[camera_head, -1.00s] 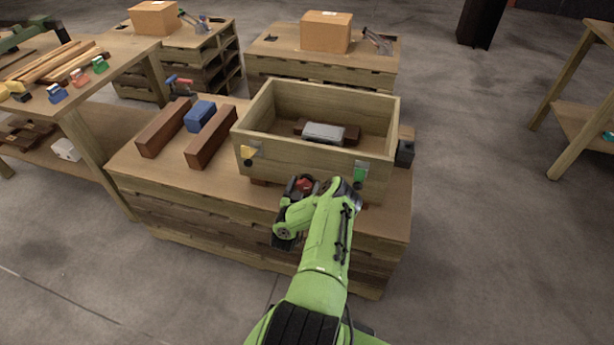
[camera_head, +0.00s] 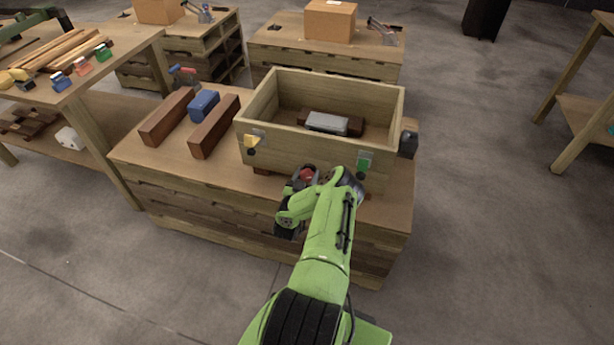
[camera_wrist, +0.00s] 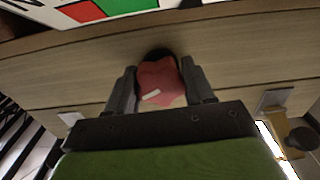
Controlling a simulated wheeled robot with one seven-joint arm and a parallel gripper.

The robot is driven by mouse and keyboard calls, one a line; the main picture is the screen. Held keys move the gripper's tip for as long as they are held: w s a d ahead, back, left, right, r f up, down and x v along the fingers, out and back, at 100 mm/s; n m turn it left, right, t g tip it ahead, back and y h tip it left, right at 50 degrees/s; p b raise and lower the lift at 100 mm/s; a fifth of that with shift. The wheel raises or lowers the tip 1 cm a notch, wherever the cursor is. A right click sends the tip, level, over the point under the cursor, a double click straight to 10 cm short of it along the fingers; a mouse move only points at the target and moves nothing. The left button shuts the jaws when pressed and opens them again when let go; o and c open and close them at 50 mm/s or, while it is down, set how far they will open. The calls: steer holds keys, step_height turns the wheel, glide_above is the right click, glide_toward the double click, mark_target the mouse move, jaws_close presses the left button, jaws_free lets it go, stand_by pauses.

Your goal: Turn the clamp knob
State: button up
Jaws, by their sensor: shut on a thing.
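The red, lobed clamp knob (camera_wrist: 160,84) is on the front wall of the wooden box, with a white mark on its face and a dark round base behind it. My gripper (camera_wrist: 161,92) has one finger on each side of the knob and is shut on it. In the head view the knob's red top (camera_head: 307,174) shows beside my gripper (camera_head: 299,183), in front of the wooden box (camera_head: 300,158). My green arm hides part of the box front and the fingertips there.
A grey block (camera_head: 327,123) lies inside the box. A yellow piece (camera_head: 251,141) and a green piece (camera_head: 363,161) are on its front wall. Two brown beams (camera_head: 214,128) and a blue block (camera_head: 203,106) lie left of it. A dark block (camera_head: 408,144) stands at its right.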

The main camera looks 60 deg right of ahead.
steer(key=shift+a+m+p, duration=0.1)
steer(key=shift+m+p, duration=0.3)
steer(key=shift+m, duration=0.2)
steer(key=shift+m+p, duration=0.35)
steer(key=shift+m, duration=0.25)
steer(key=shift+w+f+m+p, duration=0.15)
steer(key=shift+m+p, duration=0.3)
steer(key=shift+m, duration=1.25)
steer(key=o, duration=0.9)
steer(key=shift+c, duration=0.2)
steer(key=shift+o, duration=0.7)
